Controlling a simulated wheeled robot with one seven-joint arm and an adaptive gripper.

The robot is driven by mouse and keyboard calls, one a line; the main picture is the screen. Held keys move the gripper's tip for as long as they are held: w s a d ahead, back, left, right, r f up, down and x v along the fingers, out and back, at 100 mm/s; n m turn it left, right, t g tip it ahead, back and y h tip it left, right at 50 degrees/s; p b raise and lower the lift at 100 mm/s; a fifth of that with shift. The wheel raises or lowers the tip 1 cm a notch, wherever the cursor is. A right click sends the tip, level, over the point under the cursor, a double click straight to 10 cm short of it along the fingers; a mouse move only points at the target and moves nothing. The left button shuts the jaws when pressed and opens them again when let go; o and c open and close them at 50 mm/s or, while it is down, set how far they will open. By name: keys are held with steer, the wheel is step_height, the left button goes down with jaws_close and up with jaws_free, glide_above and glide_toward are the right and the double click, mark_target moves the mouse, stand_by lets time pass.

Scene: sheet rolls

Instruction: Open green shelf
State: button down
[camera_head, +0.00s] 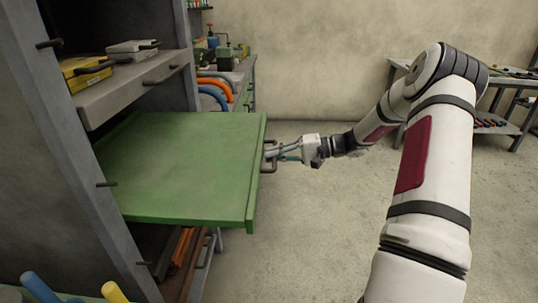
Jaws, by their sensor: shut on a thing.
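The green shelf (180,165) is a flat pull-out board that sticks well out of the grey cabinet (75,150) at the left. Its dark handle (266,164) is on the front edge. My gripper (276,152) is at this front edge, shut on the handle, with my arm reaching in from the right. The fingertips are small in the view and partly merge with the handle. The top of the green shelf is bare.
Above the green shelf, a grey shelf (135,92) holds a yellow case (85,72) and a grey case (132,47). Below are brown pieces (183,250). A bench with orange and blue hoses (216,88) stands behind. Open floor (320,235) lies right of the shelf; a table (510,95) is far right.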

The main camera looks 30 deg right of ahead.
steer(key=c, duration=1.7)
jaws_free()
steer(key=shift+o, duration=0.2)
steer(key=shift+d, duration=0.15)
steer(key=v, duration=1.1)
steer(key=shift+s+d, duration=0.25)
steer(key=shift+s, duration=0.1)
steer(key=shift+r, duration=0.1)
